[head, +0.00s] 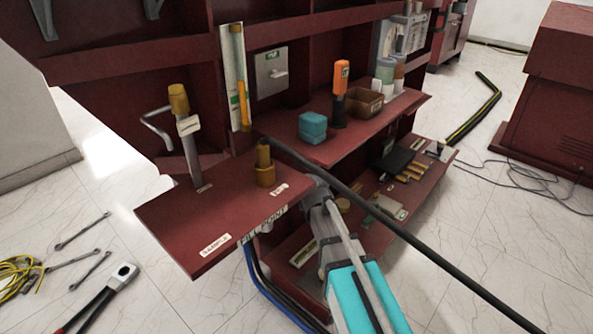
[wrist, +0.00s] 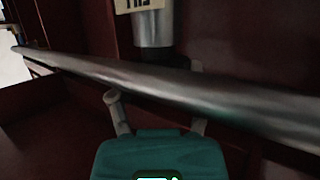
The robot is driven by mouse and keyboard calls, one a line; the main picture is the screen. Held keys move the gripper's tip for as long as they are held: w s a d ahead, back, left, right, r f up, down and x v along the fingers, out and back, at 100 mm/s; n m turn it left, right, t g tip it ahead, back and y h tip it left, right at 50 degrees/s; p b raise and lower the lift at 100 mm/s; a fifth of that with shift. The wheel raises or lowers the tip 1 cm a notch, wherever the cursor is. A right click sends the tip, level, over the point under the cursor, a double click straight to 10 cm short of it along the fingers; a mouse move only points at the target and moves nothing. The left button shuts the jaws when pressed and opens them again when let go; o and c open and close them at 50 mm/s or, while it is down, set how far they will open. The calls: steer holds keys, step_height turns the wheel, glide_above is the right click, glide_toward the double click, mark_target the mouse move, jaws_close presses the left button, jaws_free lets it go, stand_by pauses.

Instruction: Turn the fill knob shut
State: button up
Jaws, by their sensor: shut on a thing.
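In the head view my gripper (head: 315,190) is at the right edge of the dark red shelf (head: 205,215), beside the FILL POINT label (head: 264,222). In the wrist view my gripper's fingers (wrist: 157,112) stand apart on either side of a metal cylinder (wrist: 153,28) with a dark lower end and a partly cut-off label (wrist: 140,4). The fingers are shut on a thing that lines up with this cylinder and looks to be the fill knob. The black hose (wrist: 165,82) crosses in front and hides the grip itself. The knob is not clearly visible in the head view.
The black hose (head: 410,238) runs from near a brass fitting (head: 265,172) past my arm to the lower right. An orange-topped tool (head: 341,78) and teal box (head: 313,126) are on the shelf behind.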

steer(key=shift+s+m+h, duration=0.15)
steer(key=shift+m+h, duration=0.95)
steer(key=shift+h, duration=0.2)
steer(key=o, duration=1.2)
steer(key=shift+c, duration=0.2)
steer(key=shift+n+y, duration=1.4)
steer(key=shift+y, duration=0.2)
steer(key=shift+w+n+g+y, duration=0.2)
steer(key=shift+n+g+y, duration=0.9)
steer(key=shift+n+y, duration=0.6)
